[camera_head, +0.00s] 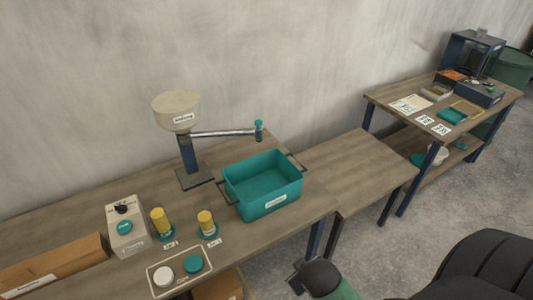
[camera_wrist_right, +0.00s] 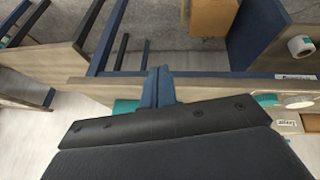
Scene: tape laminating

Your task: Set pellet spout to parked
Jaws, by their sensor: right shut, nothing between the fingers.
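A cream pellet hopper (camera_head: 177,110) stands on a dark blue post at the back of the workbench. Its grey spout arm (camera_head: 225,133) reaches out to the right, roughly level, and ends in a teal tip (camera_head: 259,130). The tip hangs near the back edge of a teal bin (camera_head: 268,203), above bench height. My right gripper (camera_wrist_right: 159,72) is shut and empty in the right wrist view, near the bench edge and away from the spout. My left gripper is not in view.
A control box (camera_head: 127,228) with a black knob and two yellow cylinders (camera_head: 162,220) (camera_head: 206,222) stand left of the bin. A panel (camera_head: 180,272) with white and teal discs lies in front. A lower bare table (camera_head: 350,168) and cluttered shelf table (camera_head: 385,96) stand right.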

